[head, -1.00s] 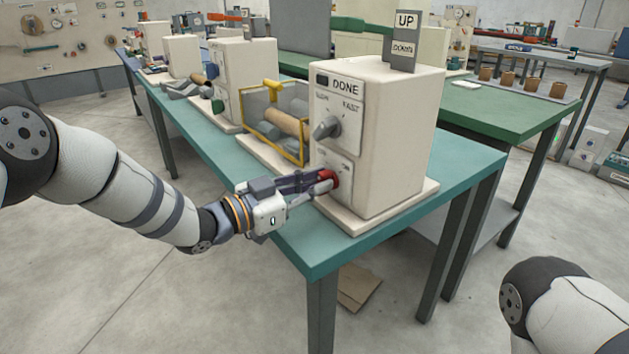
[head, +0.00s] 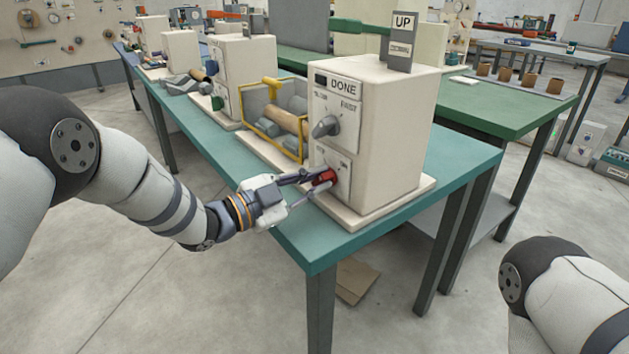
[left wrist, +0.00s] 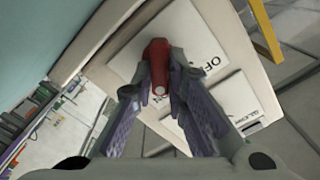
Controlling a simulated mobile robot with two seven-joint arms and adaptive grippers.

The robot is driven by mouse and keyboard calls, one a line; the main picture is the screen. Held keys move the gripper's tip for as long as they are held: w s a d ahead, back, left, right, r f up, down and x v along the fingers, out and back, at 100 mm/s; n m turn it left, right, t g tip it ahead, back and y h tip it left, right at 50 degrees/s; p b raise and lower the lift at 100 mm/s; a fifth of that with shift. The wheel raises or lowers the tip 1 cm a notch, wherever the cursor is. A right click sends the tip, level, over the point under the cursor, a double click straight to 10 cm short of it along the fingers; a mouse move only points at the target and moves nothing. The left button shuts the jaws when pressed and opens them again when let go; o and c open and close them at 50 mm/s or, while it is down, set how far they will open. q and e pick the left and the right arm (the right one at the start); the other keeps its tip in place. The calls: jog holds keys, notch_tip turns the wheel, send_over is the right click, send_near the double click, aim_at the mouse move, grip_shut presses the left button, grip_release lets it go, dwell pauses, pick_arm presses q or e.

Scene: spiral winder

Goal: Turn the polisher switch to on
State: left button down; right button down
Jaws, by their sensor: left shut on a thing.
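The polisher is a cream box (head: 385,135) on a cream base plate at the near end of the teal bench. Its front has a grey speed knob (head: 327,126) marked with a word and FAST, under a DONE label. Below is the red switch (head: 326,178); it also shows in the left wrist view (left wrist: 157,68) beside the OFF lettering. My left gripper (head: 312,184) is shut on the red switch, with its fingertips on both sides (left wrist: 160,88). In the head view the switch handle looks tilted. My right gripper is out of view.
A yellow-framed clear bin (head: 275,122) with rolls or stones stands left of the polisher. More cream machines (head: 245,80) line the teal bench (head: 320,248). An UP sign (head: 402,35) stands on the polisher. A green table (head: 505,115) is behind.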

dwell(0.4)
pick_arm(q)
jog(key=c, duration=1.6)
grip_release()
jog(key=v, duration=1.2)
